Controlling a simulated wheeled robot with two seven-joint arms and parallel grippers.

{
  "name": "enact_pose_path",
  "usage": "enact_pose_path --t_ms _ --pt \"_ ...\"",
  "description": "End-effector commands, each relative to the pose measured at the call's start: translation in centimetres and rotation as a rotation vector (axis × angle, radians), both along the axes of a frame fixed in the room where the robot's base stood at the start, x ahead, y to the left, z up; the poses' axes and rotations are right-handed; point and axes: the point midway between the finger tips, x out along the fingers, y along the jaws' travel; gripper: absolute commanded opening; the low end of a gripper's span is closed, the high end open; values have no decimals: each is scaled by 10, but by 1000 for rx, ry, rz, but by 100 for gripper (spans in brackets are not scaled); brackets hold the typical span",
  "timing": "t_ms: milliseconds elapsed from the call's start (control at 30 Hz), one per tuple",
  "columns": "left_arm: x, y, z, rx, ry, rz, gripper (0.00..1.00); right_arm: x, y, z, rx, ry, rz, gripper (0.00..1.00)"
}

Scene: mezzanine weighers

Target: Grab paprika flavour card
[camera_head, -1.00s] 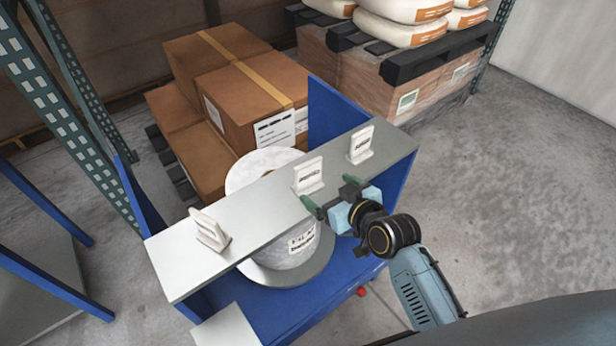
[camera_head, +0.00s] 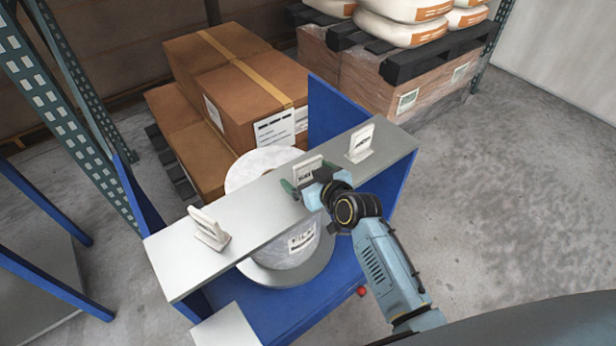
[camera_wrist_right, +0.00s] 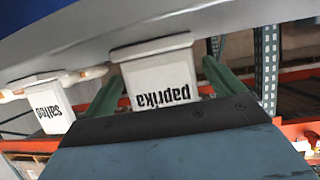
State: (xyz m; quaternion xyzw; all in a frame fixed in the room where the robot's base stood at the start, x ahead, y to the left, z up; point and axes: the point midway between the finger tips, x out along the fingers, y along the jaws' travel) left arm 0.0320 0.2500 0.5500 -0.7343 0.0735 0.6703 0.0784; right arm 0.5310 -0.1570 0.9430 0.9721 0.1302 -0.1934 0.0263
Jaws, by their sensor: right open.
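The paprika card (camera_wrist_right: 160,80) is a white upright card with black lettering, upside down in the right wrist view. In the head view the same card (camera_head: 306,170) stands at the middle of the grey shelf (camera_head: 250,210). My right gripper (camera_head: 308,190) is open, with its green fingers on either side of the card; in the right wrist view the gripper (camera_wrist_right: 165,90) spans it with small gaps showing at both sides. The salted card (camera_wrist_right: 48,105) stands to the left in that view, its lettering partly cut. My left gripper is not in view.
Another white card (camera_head: 361,143) stands at the shelf's right end and one (camera_head: 209,229) at its left. A large white roll (camera_head: 290,255) sits below the shelf in the blue frame (camera_head: 335,105). Brown boxes (camera_head: 245,95) are stacked behind.

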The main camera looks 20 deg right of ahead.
Motion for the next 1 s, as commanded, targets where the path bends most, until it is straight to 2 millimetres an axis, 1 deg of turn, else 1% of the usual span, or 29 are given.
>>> enact_pose_path --t_ms 67,433,633,733,867,1000 --pt "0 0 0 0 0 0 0 0 0 0 0 0 0 94" --pt "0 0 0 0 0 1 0 -1 0 0 0 0 0 45" --pt "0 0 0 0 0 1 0 0 0 1 0 -1 0 45" --pt "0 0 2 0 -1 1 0 0 0 6 1 -2 0 45" --pt "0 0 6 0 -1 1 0 0 0 27 1 -5 0 45" --pt "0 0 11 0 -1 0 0 0 0 57 2 -6 0 45"
